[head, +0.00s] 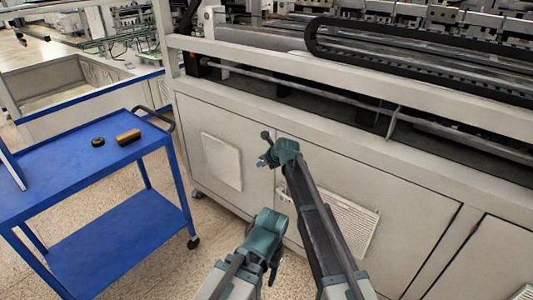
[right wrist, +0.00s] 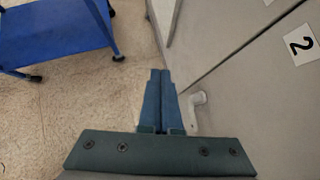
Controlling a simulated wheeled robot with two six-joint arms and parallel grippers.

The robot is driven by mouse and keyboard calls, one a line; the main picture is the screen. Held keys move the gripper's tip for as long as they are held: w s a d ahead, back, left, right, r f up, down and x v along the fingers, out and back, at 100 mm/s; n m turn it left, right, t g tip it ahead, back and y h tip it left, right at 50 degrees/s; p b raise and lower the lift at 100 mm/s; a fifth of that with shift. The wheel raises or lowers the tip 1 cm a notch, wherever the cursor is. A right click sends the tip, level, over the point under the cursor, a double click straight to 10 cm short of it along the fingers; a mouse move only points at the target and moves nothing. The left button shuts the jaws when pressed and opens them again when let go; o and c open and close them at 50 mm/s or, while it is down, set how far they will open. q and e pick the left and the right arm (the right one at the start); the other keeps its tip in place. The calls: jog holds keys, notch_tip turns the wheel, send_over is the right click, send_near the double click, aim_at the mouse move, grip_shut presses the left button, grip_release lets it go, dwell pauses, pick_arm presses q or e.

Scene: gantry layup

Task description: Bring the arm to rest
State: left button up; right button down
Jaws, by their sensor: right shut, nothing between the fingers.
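My right arm reaches up past the middle of the head view, in front of the machine's cabinet. My right gripper (head: 263,161) is small there, at the arm's far end, by the cabinet door. In the right wrist view its two blue fingers (right wrist: 160,100) lie together, shut and empty, with floor and cabinet beyond them. My left arm ends low in the middle of the head view in a teal joint. A dark part hangs there, and I cannot make out its fingers.
A blue cart (head: 75,165) stands at the left, carrying a black ring (head: 98,142) and a brown block (head: 128,137). It also shows in the right wrist view (right wrist: 60,32). The pale machine cabinet (head: 420,200) fills the right. Speckled floor (head: 170,270) lies open between cart and arms.

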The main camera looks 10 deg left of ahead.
jog(key=s+d+f+n+g+h, duration=0.3)
jog(key=s+d+n, duration=1.1)
jog(key=s, duration=0.5)
jog(key=s+d+f+n+g+h, duration=0.3)
jog(key=s+d+n, duration=1.1)
jog(key=s, duration=0.4)
jog(key=s+a+r+n+g+h+p, duration=0.1)
jog(key=s+a+n, duration=0.4)
jog(key=a, duration=0.6)
notch_tip(320, 180, up, 16)
jog(key=s+m+p, duration=0.1)
jog(key=p, duration=1.5)
